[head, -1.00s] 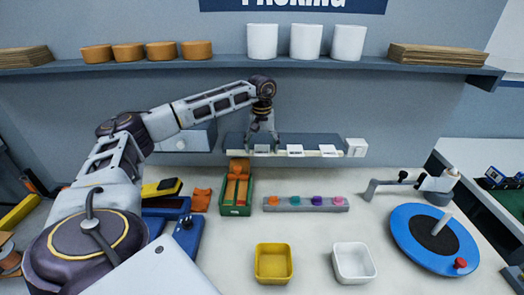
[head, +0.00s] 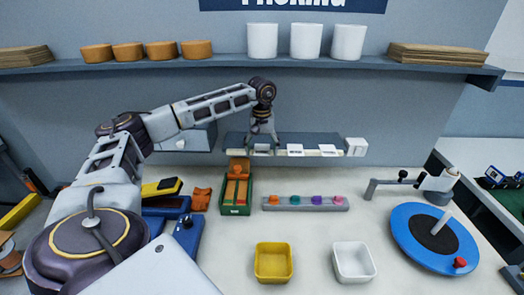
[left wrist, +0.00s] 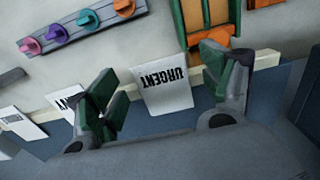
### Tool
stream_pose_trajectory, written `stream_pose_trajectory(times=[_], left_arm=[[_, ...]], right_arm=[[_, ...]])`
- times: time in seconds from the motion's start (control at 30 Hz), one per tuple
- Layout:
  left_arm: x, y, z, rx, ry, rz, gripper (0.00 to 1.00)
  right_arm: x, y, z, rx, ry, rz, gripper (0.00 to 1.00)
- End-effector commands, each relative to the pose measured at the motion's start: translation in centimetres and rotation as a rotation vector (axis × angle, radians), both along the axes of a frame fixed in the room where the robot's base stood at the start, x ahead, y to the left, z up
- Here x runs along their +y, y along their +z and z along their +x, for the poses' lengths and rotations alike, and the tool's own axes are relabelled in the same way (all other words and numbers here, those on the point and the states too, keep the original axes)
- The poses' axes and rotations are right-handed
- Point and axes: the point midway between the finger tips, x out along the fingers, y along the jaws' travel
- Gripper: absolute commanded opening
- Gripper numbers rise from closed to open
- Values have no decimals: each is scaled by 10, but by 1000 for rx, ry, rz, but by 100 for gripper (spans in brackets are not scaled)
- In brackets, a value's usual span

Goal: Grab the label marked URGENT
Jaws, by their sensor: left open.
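The URGENT label (left wrist: 163,88) is a white card with black lettering, upside down in the left wrist view, hanging over the edge of the small shelf. In the head view the label (head: 262,150) is a small white patch, partly hidden by my gripper. My left gripper (left wrist: 165,85) is open, with one green-padded finger on each side of the label. In the head view the left gripper (head: 263,135) points down over the shelf (head: 228,143). I cannot tell whether the fingers touch the label. My right gripper does not show.
Below are a green bin (head: 236,210), a knob rail (head: 305,204), a yellow tray (head: 273,276) and a white tray (head: 354,276).

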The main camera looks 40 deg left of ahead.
Motion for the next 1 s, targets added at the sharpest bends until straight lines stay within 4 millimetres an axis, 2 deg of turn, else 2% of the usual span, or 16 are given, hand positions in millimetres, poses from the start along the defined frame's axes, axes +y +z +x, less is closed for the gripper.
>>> stream_pose_trajectory(times=[0.67, 0.93, 1.0], left_arm=[[0, -3, 0, 0, 0, 0, 80], [0, -3, 0, 0, 0, 0, 47], [0, -3, 0, 0, 0, 0, 46]], right_arm=[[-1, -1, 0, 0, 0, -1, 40], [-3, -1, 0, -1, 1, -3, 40], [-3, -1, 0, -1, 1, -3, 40]])
